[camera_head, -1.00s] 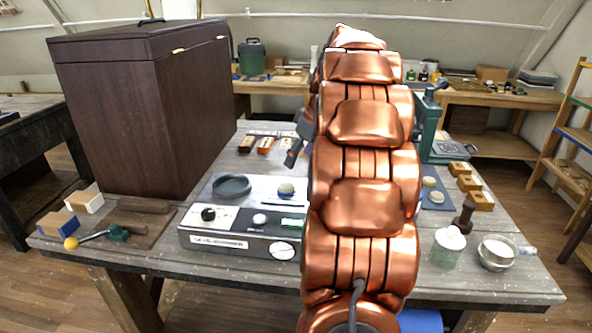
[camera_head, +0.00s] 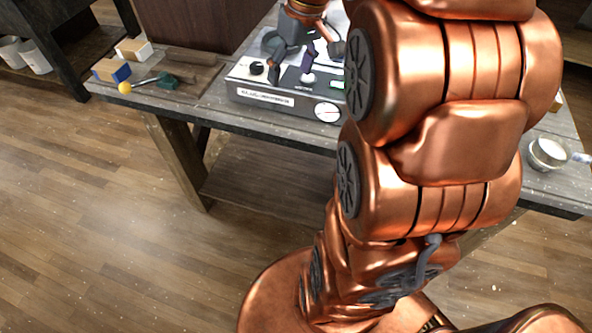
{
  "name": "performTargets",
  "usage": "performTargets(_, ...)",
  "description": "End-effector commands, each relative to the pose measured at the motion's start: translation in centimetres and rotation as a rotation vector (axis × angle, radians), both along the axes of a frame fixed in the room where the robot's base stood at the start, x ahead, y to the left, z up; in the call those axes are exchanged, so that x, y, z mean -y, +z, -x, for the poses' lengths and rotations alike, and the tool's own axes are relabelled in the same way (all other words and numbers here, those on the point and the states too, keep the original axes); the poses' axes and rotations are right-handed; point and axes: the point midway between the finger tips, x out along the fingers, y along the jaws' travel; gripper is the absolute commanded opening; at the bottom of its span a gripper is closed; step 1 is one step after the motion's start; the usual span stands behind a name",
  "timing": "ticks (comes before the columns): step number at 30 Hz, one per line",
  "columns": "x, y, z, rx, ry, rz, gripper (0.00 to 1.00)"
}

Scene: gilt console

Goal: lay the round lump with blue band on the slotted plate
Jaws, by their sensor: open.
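My gripper (camera_head: 291,68) is open, fingers pointing down, over the front part of the grey bench device (camera_head: 275,103). A small pale rounded piece (camera_head: 308,78) sits on the device's panel just below the right finger; I cannot tell whether they touch, and no blue band shows on it. I cannot make out the round lump with blue band or slots on any plate; my arm hides the right part of the table.
On the left of the table (camera_head: 215,118) are a blue-and-wood block (camera_head: 110,70), a white-and-wood block (camera_head: 134,49), a yellow-tipped tool (camera_head: 145,83) and a brown board (camera_head: 190,76). A dark cabinet (camera_head: 195,20) stands behind. A metal cup (camera_head: 547,153) is near the right edge.

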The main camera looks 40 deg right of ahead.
Motion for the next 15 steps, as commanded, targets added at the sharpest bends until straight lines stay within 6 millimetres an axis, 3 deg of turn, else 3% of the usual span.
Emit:
performTargets(1, -2.5, -0.6, 1.3, -0.028, 0.009, -0.001, 0.74)
performTargets(6, -8.5, -3.1, 6.5, -0.126, 0.003, 0.013, 0.74)
performTargets(10, -11.9, -5.2, 11.2, -0.196, -0.001, 0.041, 0.74)
performTargets(15, -14.2, -7.8, 16.9, -0.264, -0.006, 0.091, 0.74)
